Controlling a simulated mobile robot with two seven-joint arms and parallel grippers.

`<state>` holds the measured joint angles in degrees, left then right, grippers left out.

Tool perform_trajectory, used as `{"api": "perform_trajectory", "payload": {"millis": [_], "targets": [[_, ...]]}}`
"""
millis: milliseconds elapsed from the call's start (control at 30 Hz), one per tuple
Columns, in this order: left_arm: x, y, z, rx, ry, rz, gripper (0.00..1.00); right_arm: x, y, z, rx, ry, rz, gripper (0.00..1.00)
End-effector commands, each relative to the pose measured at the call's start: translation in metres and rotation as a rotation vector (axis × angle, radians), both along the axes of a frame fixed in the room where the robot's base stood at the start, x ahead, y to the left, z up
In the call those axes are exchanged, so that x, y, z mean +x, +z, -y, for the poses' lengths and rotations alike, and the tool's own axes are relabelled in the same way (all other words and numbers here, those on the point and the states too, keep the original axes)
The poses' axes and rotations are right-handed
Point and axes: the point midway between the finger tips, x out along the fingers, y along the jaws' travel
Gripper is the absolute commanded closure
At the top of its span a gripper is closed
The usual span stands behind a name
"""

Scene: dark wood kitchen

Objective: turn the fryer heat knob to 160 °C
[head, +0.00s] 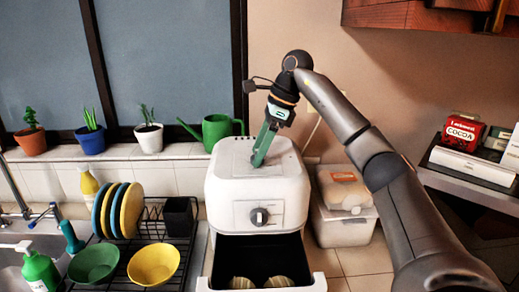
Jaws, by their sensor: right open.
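The white fryer (223,185) stands in the middle of the head view. I cannot tell whether the fingertips touch the top. My left gripper is not in view.
A black dish rack (188,238) with plates (131,210) and green (94,262) and yellow (154,263) bowls is left of the fryer. A green watering can (217,130) and potted plants line the sill behind.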

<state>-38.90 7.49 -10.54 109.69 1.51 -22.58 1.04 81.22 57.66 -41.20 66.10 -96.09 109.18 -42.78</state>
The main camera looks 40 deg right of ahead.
Motion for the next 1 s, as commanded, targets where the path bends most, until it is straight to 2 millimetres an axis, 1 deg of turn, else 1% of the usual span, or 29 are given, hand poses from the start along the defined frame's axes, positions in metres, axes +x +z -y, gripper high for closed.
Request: {"api": "perform_trajectory", "payload": {"millis": [33, 67, 667, 700, 1000], "targets": [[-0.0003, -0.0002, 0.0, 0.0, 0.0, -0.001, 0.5, -0.0001, 0.0, 0.0002, 0.0, 0.0, 0.0, 0.28], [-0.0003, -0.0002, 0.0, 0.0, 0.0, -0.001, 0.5, -0.0001, 0.0001, 0.0001, 0.0, 0.0, 0.0, 0.31], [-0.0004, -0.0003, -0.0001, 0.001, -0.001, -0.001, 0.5, 0.0, 0.0003, 0.0002, 0.0, 0.0, 0.0, 0.98], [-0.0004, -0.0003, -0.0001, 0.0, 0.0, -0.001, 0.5, -0.0001, 0.0003, 0.0001, 0.0, 0.0, 0.0, 1.0], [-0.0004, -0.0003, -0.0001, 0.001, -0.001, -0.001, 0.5, -0.0003, 0.0002, 0.0002, -0.001, -0.012, 0.0, 1.0]]}}
